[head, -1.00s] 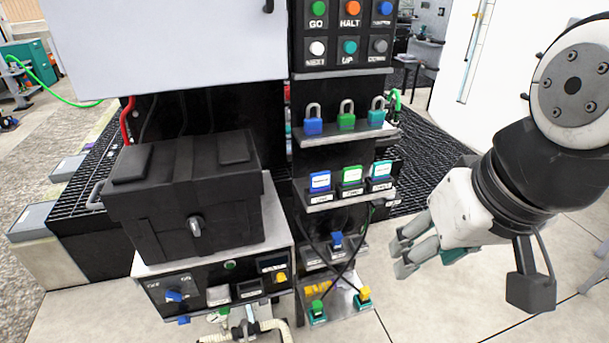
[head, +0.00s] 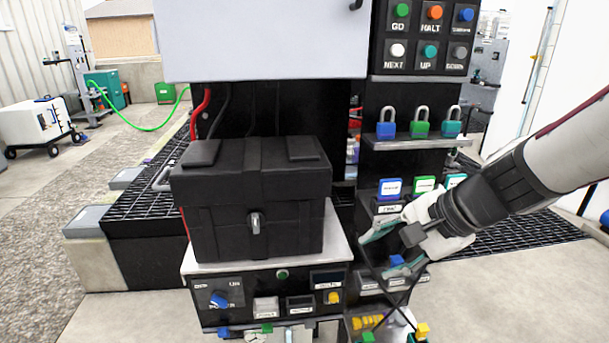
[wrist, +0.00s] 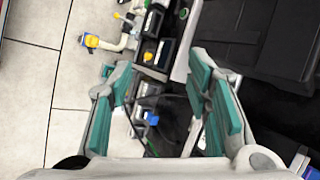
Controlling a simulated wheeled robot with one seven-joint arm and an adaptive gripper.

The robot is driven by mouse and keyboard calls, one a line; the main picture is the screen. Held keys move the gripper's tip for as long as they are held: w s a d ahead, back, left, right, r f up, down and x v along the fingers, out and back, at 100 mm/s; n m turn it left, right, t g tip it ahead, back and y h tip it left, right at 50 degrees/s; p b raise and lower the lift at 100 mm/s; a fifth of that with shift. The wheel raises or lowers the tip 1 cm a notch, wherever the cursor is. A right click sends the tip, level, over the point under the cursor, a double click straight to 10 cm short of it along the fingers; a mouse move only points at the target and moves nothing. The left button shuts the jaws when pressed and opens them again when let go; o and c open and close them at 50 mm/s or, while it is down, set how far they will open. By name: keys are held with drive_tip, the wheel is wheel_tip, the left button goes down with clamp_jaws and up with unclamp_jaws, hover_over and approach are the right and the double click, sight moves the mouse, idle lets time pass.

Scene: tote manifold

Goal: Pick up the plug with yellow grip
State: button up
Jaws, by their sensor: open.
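The plug with the yellow grip (head: 422,331) is low at the right end of the bottom shelf, at the lower edge of the head view. A green-grip plug (head: 368,338) is to its left. My gripper (head: 370,253) is open and empty, up and to the left of the yellow plug, in front of the label shelf and apart from the plug. In the wrist view my gripper (wrist: 158,85) shows its two teal-padded fingers spread.
A black case (head: 255,225) stands on the panel box left of my gripper. The panel carries a yellow knob (head: 333,297). Padlocks (head: 420,125) stand on a shelf above. Dark cables hang near the lower shelves. Floor (head: 500,300) at right is clear.

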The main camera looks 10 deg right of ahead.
drive_tip(key=w+d+f+m+t+h+b, duration=0.1)
drive_tip(key=w+d+f+m+b, duration=0.4)
drive_tip(key=f, duration=0.4)
drive_tip(key=w+d+f+m+t+h+b, duration=0.1)
drive_tip(key=w+d+f+m+b, duration=0.2)
drive_tip(key=w+d+f+m, duration=0.55)
drive_tip(key=m+h+b, duration=0.3)
drive_tip(key=m+b, duration=0.6)
approach(424, 333)
drive_tip(key=shift+g, duration=0.4)
drive_tip(key=x, duration=0.5)
drive_tip(key=shift+w+d+r, duration=0.1)
drive_tip(key=shift+d, duration=0.05)
drive_tip(key=shift+b+x, duration=1.35)
drive_tip(key=shift+x, duration=1.6)
drive_tip(key=shift+w+r, duration=0.15)
drive_tip(key=shift+w, duration=0.05)
clamp_jaws()
